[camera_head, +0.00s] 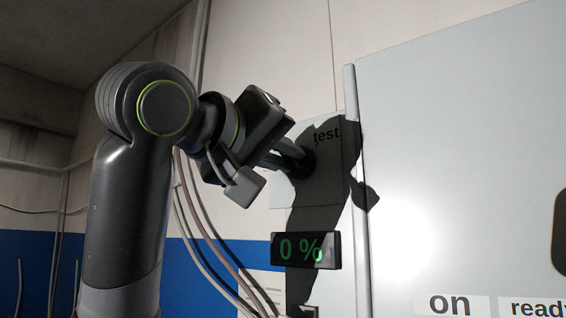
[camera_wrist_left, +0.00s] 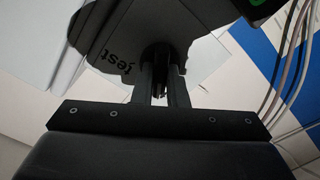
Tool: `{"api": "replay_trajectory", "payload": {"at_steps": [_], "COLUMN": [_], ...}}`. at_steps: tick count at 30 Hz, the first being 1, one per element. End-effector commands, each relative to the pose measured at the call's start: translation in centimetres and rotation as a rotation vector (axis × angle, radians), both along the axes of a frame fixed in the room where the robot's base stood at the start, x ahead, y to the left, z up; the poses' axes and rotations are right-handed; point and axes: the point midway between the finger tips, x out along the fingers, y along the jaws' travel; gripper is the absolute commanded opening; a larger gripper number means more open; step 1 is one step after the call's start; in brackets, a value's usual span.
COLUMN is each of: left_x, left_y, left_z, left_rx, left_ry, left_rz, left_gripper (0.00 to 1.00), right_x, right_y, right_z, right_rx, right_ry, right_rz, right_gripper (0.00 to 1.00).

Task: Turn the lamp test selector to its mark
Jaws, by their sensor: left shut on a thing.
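The lamp test selector (camera_head: 303,158) is a dark round knob on a pale panel, below and left of the word "test" (camera_head: 326,135). My left gripper (camera_head: 291,155) reaches it from the left and is shut on it. In the left wrist view, the gripper's two fingers (camera_wrist_left: 161,85) close on the dark selector (camera_wrist_left: 160,56), with the "test" label (camera_wrist_left: 116,70) to its left. The selector's pointer and its mark are hidden by the gripper and the arm's shadow. My right gripper is in neither view.
A display (camera_head: 306,250) reading "0 %" in green sits below the selector. A large white cabinet front (camera_head: 460,130) stands to the right, with "on" (camera_head: 450,304) and "ready" labels at its bottom. Several cables (camera_head: 205,245) hang on the wall behind my left arm.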

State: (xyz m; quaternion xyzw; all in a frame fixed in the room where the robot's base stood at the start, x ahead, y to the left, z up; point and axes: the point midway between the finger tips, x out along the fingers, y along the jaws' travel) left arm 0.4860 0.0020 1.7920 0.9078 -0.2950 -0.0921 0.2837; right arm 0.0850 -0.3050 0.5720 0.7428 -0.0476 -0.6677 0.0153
Motion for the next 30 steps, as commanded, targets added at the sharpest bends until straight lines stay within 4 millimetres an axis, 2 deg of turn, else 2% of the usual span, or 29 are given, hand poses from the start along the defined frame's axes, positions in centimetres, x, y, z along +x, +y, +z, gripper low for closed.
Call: {"api": "replay_trajectory", "payload": {"at_steps": [1,12,30], "left_x": [0.0,-0.1,-0.1], "left_y": [0.0,-0.1,-0.2], "left_z": [-0.4,-0.3,-0.2], "left_rx": [0.031,0.312,0.773], "left_ry": [-0.022,-0.226,-0.559], "left_rz": [-0.001,-0.001,-0.002], "left_gripper": [0.0,0.0,0.0], "right_x": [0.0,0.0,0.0], "right_y": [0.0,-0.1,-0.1], "right_z": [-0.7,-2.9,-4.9], "right_rx": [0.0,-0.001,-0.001], "right_ry": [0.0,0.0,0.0], "right_rz": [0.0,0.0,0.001], "right_gripper": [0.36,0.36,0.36]}}
